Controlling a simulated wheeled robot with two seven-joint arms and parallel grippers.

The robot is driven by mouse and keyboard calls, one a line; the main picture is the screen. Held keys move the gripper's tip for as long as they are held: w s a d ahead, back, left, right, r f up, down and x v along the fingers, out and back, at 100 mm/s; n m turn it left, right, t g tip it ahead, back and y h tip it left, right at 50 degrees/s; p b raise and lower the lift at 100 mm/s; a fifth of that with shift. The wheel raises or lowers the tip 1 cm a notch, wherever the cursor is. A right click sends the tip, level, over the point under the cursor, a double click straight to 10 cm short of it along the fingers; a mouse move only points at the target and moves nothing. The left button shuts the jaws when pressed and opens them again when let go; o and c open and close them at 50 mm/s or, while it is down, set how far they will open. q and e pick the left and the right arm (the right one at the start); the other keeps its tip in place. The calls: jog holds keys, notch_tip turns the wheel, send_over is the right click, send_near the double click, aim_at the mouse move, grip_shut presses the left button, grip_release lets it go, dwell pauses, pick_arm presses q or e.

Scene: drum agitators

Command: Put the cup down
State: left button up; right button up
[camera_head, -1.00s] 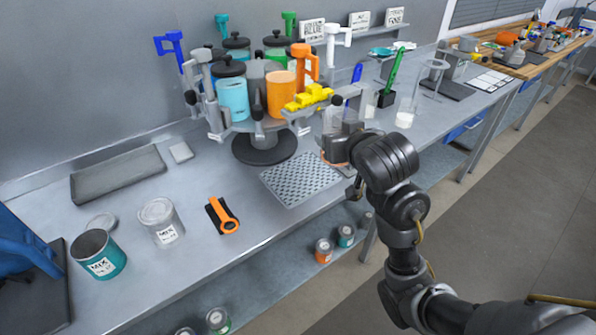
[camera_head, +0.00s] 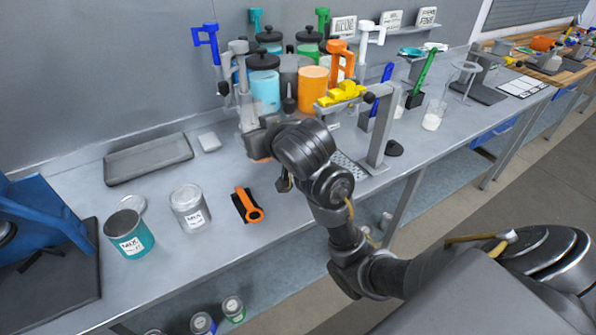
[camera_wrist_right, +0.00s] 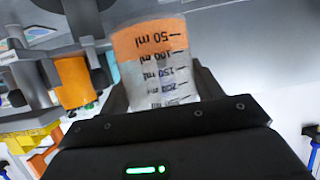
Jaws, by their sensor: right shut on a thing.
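My right gripper (camera_head: 256,138) is shut on a clear measuring cup (camera_wrist_right: 153,65) with black millilitre marks and an orange band of contents at its base. In the head view the cup (camera_head: 248,118) looks upright, partly hidden behind the gripper, in front of the left side of the dispenser carousel. I cannot tell whether its base touches the steel bench (camera_head: 165,185). The wrist view shows the cup between both fingers, its marks inverted. My left gripper is not in view.
The carousel holds a blue canister (camera_head: 264,88) and an orange canister (camera_head: 313,88). A perforated plate (camera_head: 349,168) is mostly behind my arm.

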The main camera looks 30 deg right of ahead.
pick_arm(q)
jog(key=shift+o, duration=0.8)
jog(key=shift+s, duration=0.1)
pick_arm(e)
jog(key=shift+a, duration=0.15)
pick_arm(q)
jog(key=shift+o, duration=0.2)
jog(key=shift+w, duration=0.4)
pick_arm(e)
jog(key=s+d+f+m+h, duration=0.1)
jog(key=s+d+f, duration=0.65)
jog(key=d, duration=0.35)
jog(key=s+d+f, duration=0.6)
jog(key=d+f, duration=0.3)
jog(key=d, duration=0.2)
jog(key=w, duration=0.6)
jog(key=w+d, duration=0.1)
jog(key=w, duration=1.1)
jog(key=shift+d+f, duration=0.2)
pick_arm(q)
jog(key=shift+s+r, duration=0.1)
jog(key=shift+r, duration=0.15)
pick_arm(e)
jog(key=shift+f, duration=1.75)
jog(key=shift+f, duration=0.1)
jog(key=o, duration=1.1)
